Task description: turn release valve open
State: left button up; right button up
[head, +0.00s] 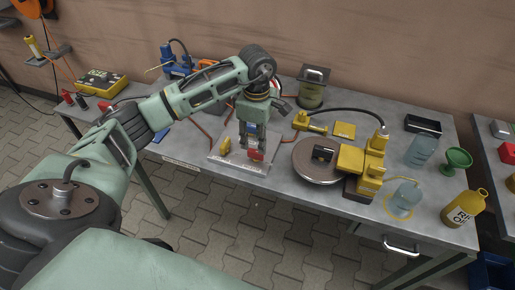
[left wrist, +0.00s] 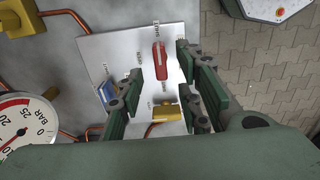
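A pale valve plate (head: 215,160) lies on the grey bench and carries a yellow handle (head: 225,146) and a red handle (head: 256,155). The left wrist view shows the red handle (left wrist: 160,62), a blue handle (left wrist: 105,92) and the yellow handle (left wrist: 163,113) on the plate (left wrist: 115,50). Small labels such as SHUT and OPEN are printed around them; which handle is the release valve I cannot tell. My left gripper (head: 250,148) points down over the plate, its fingers (left wrist: 158,80) spread and empty. The red handle lies beyond the fingertips, apparently untouched. My right gripper is not in view.
A pressure gauge (left wrist: 25,122) with copper pipes sits beside the plate. The bench's front edge is close to the plate.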

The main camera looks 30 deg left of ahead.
aim_at(257, 151)
pick_arm(q)
jog(key=shift+f+p, duration=0.35)
jog(key=shift+f, duration=2.35)
grip_shut()
